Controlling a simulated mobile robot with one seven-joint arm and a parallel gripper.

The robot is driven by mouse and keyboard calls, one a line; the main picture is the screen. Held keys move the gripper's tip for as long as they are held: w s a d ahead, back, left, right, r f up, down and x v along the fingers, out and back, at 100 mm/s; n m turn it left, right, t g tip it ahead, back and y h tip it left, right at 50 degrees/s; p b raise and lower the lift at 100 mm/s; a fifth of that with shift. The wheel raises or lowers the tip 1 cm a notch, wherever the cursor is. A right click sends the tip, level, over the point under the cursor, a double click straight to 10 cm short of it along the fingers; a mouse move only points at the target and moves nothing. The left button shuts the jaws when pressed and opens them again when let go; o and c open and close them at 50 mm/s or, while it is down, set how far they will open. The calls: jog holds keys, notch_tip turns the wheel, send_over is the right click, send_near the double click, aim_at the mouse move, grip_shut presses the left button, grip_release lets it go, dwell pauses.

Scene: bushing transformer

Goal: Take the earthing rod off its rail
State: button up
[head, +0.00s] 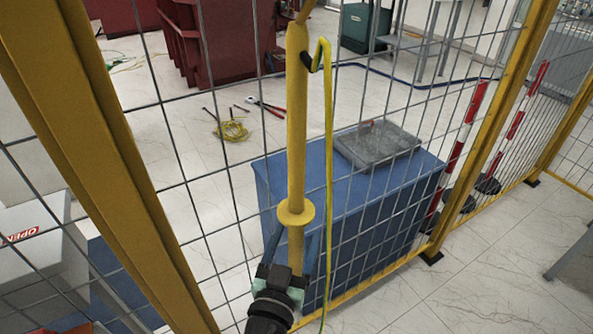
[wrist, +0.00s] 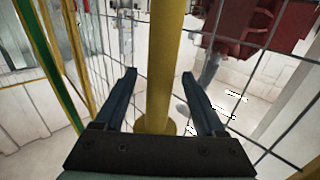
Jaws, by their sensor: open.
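The earthing rod (head: 297,130) is a long yellow pole with a round collar (head: 295,213), upright in front of the mesh fence. A yellow-green cable (head: 328,150) hangs beside it from a dark hook (head: 306,61) near its upper part. My gripper (head: 293,243) is open at the rod's lower part, just below the collar. In the wrist view the rod (wrist: 160,60) runs between the two open fingers (wrist: 158,75), with a visible gap on each side. The rod's top end is out of frame, and I cannot make out the rail clearly.
Behind the mesh are a blue cabinet (head: 275,180) with a grey lid block (head: 377,145), red equipment (head: 230,45) and floor tools (head: 265,107). Bare floor (head: 480,290) lies at the lower right.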

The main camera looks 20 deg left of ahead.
grip_shut()
dwell(0.3)
jog(key=shift+r, duration=0.1)
jog(key=shift+r, duration=0.1)
